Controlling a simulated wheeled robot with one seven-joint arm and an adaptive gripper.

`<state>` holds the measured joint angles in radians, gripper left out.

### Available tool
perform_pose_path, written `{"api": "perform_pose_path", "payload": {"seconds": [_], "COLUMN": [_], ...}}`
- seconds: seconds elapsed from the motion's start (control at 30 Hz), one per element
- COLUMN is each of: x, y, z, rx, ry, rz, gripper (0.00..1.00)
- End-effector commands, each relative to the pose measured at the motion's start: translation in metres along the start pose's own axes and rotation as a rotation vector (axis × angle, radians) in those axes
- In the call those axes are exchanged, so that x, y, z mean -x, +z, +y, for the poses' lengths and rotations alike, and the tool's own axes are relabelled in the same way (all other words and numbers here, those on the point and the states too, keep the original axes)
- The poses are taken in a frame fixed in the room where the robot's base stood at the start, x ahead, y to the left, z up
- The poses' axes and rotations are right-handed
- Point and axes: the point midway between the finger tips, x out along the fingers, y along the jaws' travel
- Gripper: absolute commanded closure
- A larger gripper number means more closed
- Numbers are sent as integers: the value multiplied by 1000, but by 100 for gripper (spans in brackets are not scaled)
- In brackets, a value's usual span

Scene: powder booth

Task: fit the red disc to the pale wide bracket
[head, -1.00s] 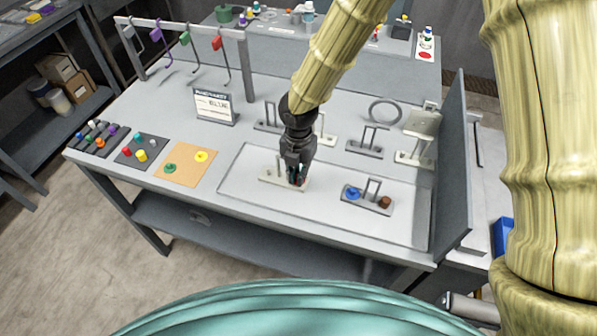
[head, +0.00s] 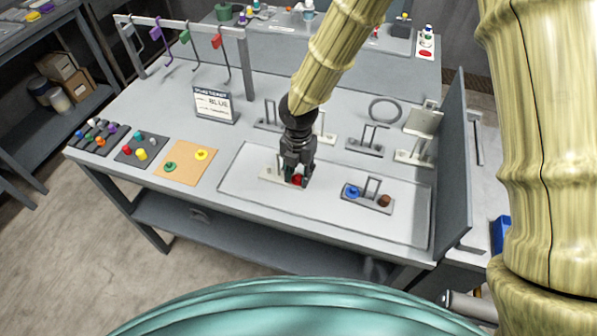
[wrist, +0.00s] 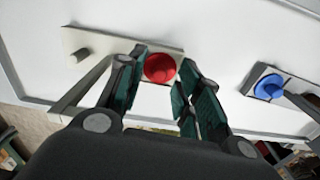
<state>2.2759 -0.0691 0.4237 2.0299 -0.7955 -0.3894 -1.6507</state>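The red disc (wrist: 160,68) lies flat at the right end of the pale wide bracket (wrist: 110,42) in the wrist view, its knob facing up. A bare peg (wrist: 80,55) stands at the bracket's left end. In the head view the red disc (head: 297,180) shows under my gripper (head: 297,178), on the pale bracket (head: 268,176). My gripper (wrist: 163,62) is open, its two fingers on either side of the disc, with a gap visible at the right finger. Whether a peg is under the disc is hidden.
To the right, a grey bracket (head: 370,203) carries a blue disc (head: 352,192) and a brown piece (head: 384,200). More brackets stand behind, beside an upright grey panel (head: 452,165). An orange mat (head: 187,172) lies left. A sign (head: 213,105) stands behind.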

Motion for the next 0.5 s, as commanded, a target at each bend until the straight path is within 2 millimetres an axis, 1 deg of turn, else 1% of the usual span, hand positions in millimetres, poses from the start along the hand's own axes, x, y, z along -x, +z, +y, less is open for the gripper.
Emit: {"api": "perform_pose_path", "payload": {"seconds": [0.17,0.27,0.5], "x": [9,22,66], "y": [1,1,1], "z": [0,1,0], "rx": [-1,-1,-1], "ry": [2,3,4], "rz": [-1,-2,-2], "gripper": [65,65,65]}}
